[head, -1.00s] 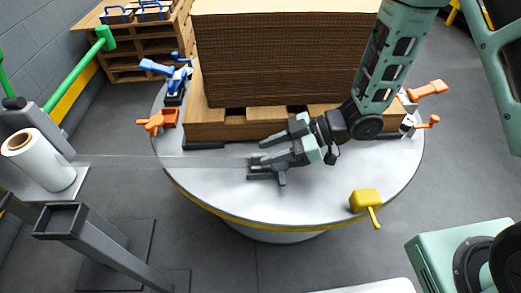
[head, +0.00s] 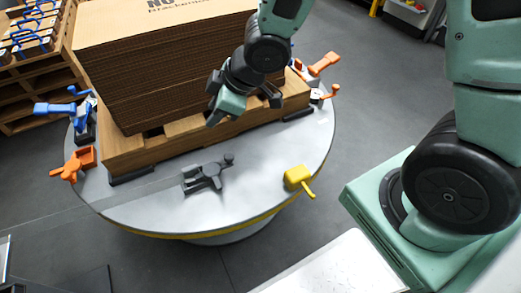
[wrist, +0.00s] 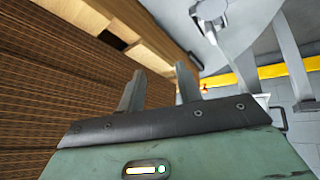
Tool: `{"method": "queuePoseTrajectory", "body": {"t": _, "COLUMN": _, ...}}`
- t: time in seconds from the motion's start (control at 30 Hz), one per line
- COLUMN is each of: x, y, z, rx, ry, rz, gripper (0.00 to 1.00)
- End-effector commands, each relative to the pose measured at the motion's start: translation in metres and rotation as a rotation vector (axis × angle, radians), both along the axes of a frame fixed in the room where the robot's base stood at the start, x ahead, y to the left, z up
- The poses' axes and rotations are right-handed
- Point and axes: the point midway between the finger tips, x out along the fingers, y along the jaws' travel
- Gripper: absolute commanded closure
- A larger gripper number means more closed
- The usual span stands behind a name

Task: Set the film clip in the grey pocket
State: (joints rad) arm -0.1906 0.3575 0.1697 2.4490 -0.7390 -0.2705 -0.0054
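A dark grey fixture (head: 205,177) with a knobbed lever lies on the front of the round table in the head view. A sheer film strip (head: 145,189) runs from the lower left to its left end. I cannot tell the film clip apart from the grey pocket there. My gripper (head: 243,106) is above and behind the fixture, close to the front of the cardboard stack, and apart from the fixture. In the wrist view its two fingers (wrist: 160,88) are spread with nothing between them. A grey piece (wrist: 210,12) at the top of that view may be the fixture.
A cardboard stack (head: 165,70) on a wooden pallet (head: 140,152) fills the back of the round table (head: 150,212). Orange (head: 72,165), blue (head: 80,108) and yellow (head: 297,178) holders stand around its rim. The tabletop between the fixture and the yellow holder is clear.

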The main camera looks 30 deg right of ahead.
Motion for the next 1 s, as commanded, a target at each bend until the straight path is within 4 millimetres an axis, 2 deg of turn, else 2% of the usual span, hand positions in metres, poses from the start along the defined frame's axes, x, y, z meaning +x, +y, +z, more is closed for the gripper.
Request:
{"method": "queuePoseTrajectory", "body": {"t": 0.03, "x": -0.015, "y": 0.002, "z": 0.015, "rx": -0.046, "ry": 0.026, "rz": -0.064, "gripper": 0.66}}
{"method": "queuePoseTrajectory", "body": {"t": 0.17, "x": -0.075, "y": -0.003, "z": 0.040, "rx": -0.153, "ry": 0.174, "rz": -0.241, "gripper": 0.66}}
{"method": "queuePoseTrajectory", "body": {"t": 0.2, "x": -0.096, "y": -0.004, "z": 0.046, "rx": -0.176, "ry": 0.225, "rz": -0.280, "gripper": 0.66}}
{"method": "queuePoseTrajectory", "body": {"t": 0.3, "x": -0.146, "y": -0.004, "z": 0.059, "rx": -0.220, "ry": 0.350, "rz": -0.353, "gripper": 0.66}}
{"method": "queuePoseTrajectory", "body": {"t": 0.43, "x": -0.192, "y": -0.004, "z": 0.069, "rx": -0.252, "ry": 0.465, "rz": -0.398, "gripper": 0.66}}
{"method": "queuePoseTrajectory", "body": {"t": 0.5, "x": -0.205, "y": -0.003, "z": 0.072, "rx": -0.261, "ry": 0.499, "rz": -0.407, "gripper": 0.66}}
{"method": "queuePoseTrajectory", "body": {"t": 0.6, "x": -0.211, "y": -0.003, "z": 0.073, "rx": -0.264, "ry": 0.517, "rz": -0.413, "gripper": 0.66}}
{"method": "queuePoseTrajectory", "body": {"t": 0.87, "x": -0.210, "y": -0.003, "z": 0.074, "rx": -0.264, "ry": 0.518, "rz": -0.413, "gripper": 0.66}}
{"method": "queuePoseTrajectory", "body": {"t": 1.0, "x": -0.210, "y": -0.003, "z": 0.087, "rx": -0.264, "ry": 0.517, "rz": -0.414, "gripper": 0.66}}
